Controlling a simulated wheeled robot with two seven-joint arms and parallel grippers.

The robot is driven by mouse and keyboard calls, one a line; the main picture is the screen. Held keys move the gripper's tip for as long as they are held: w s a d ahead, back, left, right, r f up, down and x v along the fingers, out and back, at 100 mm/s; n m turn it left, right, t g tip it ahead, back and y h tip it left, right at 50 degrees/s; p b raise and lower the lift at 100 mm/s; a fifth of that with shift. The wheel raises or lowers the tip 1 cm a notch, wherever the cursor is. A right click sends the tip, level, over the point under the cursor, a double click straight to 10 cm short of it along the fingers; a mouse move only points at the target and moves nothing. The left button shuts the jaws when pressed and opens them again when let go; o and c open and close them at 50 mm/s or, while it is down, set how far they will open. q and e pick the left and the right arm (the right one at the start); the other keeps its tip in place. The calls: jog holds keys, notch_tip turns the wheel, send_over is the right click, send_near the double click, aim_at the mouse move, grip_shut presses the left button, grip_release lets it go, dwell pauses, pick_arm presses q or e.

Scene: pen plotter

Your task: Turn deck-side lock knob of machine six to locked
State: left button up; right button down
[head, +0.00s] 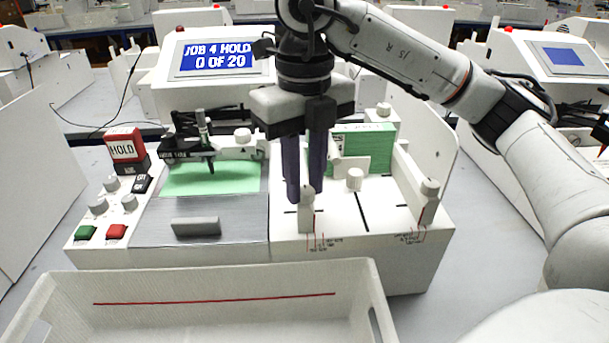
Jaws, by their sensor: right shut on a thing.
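The plotter (185,250) stands in the middle, with white side guides on its right-hand feed deck. The guide nearest the plotting deck carries a white lock knob (306,192). My right gripper (304,197) reaches down from above, its dark fingers on either side of this knob and shut on it. The fingers partly hide the knob, so I cannot read its turn position. The other side guide has a similar white knob (429,187). My left gripper is not in view.
The screen (213,56) reads "JOB 4 HOLD 0 OF 20". A green sheet (210,178) lies under the pen carriage. A green stack (368,145) stands behind the feed deck, with another white knob (355,179) in front. A white bin (215,320) stands before the machine.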

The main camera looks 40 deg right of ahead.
aim_at(305, 189)
jog(key=shift+m, duration=0.4)
jog(key=c, duration=1.5)
grip_release()
notch_tip(305, 189, up, 10)
jog(key=p, duration=0.3)
jog(key=shift+r, duration=0.2)
